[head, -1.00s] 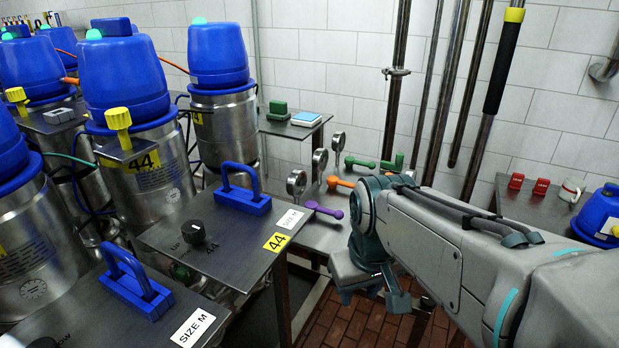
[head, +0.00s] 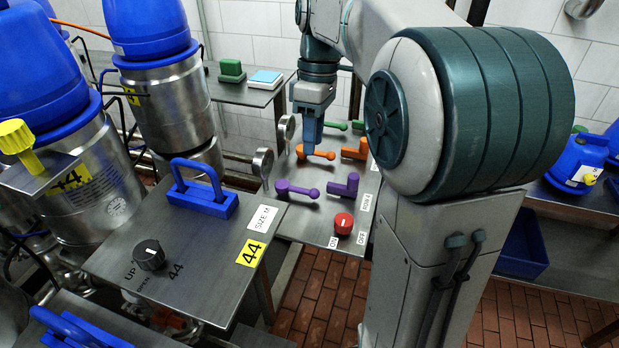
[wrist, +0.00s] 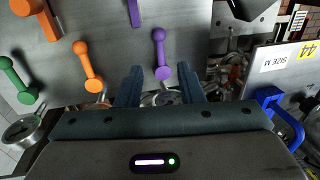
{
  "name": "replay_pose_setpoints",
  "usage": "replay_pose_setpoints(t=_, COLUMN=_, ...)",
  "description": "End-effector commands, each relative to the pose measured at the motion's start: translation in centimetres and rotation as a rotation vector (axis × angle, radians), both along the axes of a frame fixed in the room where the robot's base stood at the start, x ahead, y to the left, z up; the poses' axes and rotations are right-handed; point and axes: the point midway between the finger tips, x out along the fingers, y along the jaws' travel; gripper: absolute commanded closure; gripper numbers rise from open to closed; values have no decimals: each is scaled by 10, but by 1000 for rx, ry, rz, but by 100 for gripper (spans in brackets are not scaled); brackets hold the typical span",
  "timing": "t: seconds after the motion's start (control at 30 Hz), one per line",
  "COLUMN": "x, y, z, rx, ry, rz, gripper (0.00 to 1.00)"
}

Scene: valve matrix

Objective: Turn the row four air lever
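The valve panel (head: 322,218) holds purple, orange and green ball-ended levers, with blockier handles to their right in the head view. The purple ball-ended lever (head: 297,190) lies nearest the red knob and also shows in the wrist view (wrist: 160,52). The orange ball-ended lever (head: 315,154) is behind it and shows to its left in the wrist view (wrist: 88,66). My gripper (head: 309,148) points down over the panel, overlapping the orange lever in the head view. In the wrist view its fingers (wrist: 159,78) are apart and empty, with the purple lever's ball end between them in the picture; contact is not evident.
A purple blocky handle (head: 346,186), an orange one (head: 355,150) and a red knob (head: 343,223) stand on the panel. A round gauge (head: 263,162) is at its left edge. A steel table (head: 205,245) with a blue handle (head: 203,195) stands at front left.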

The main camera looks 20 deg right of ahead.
Motion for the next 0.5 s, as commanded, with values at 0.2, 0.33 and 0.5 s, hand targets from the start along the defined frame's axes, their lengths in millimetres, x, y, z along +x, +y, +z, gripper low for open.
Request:
replay_pose_setpoints(t=0.2, x=-9, y=5, z=-47, rx=0, ry=4, rz=-3, gripper=66)
replay_pose_setpoints(t=0.33, x=-12, y=7, z=-71, rx=0, ry=3, rz=-4, gripper=66)
replay_pose_setpoints(t=0.5, x=-15, y=9, z=-92, rx=0, ry=1, rz=-6, gripper=66)
